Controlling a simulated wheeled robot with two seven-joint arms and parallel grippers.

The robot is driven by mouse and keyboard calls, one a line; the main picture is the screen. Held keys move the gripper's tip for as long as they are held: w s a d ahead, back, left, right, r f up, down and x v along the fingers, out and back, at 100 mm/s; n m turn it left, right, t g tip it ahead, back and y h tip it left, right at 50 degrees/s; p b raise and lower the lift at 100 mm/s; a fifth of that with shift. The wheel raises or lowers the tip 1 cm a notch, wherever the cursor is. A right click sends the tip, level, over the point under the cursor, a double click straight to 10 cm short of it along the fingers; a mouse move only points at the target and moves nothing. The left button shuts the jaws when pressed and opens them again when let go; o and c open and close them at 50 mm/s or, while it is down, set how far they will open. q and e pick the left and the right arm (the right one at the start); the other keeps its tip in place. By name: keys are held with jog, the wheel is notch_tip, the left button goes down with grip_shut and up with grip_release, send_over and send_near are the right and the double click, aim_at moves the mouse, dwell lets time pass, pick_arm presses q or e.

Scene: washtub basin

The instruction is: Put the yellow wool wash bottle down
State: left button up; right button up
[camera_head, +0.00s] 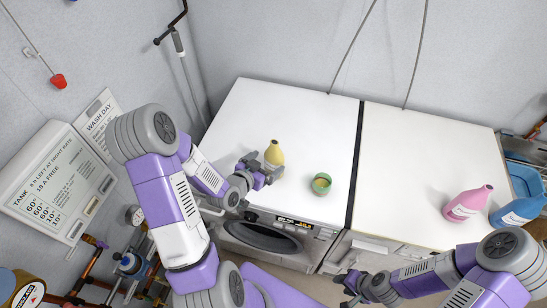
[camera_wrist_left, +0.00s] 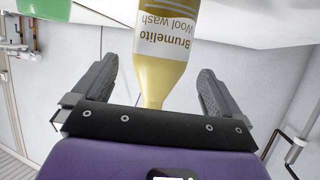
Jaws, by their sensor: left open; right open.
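The yellow wool wash bottle (camera_head: 274,153) stands upright on the white top of the left machine (camera_head: 240,110), near its front. In the left wrist view the bottle (camera_wrist_left: 165,60) appears upside down, with its white label at the top of the picture. My left gripper (camera_head: 266,166) is open at the bottle, with one finger on each side and gaps visible between fingers and bottle in the left wrist view. My right gripper (camera_head: 347,282) is open and empty, low in front of the machines. The bottle's lower part is partly hidden by my left gripper.
A green cup (camera_head: 321,184) with something yellow inside stands right of the bottle. The back of both white tops is clear.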

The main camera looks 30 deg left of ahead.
pick_arm(q)
jog(key=p+v, duration=0.5)
jog(key=p, duration=0.3)
jog(key=shift+s+r, duration=0.15)
dwell(0.5)
